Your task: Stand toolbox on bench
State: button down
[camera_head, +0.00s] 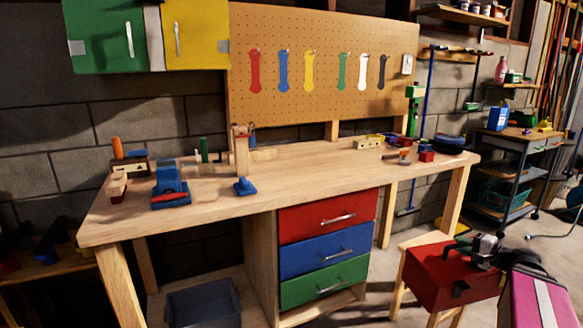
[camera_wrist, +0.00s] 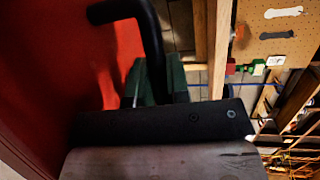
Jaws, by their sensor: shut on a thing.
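The red toolbox (camera_head: 440,279) is at the lower right in the head view, on or just above a low wooden stool (camera_head: 398,268) in front of the bench. Its red side fills the left of the wrist view (camera_wrist: 45,60), with a black bent handle (camera_wrist: 153,45) beside it. My gripper (camera_head: 468,246) is at the top of the toolbox and shut on its handle; the exact grip is partly hidden. The wooden bench (camera_head: 335,165) is to the left, higher than the toolbox, with a broad bare stretch on top.
A blue vise (camera_head: 170,187) and small tools stand on the bench's left. A yellow block (camera_head: 368,142), red items (camera_head: 426,156) and a dark coil (camera_head: 450,144) lie at its back right. Drawers (camera_head: 325,250) are below. A cart (camera_head: 515,165) stands far right.

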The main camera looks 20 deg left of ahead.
aim_at(348, 165)
jog(key=k+l+u, duration=0.1)
jog(key=l+u, duration=0.15)
jog(key=u, duration=0.2)
jog(key=k+l+u, duration=0.1)
jog(key=u, duration=0.3)
jog(key=l, duration=0.1)
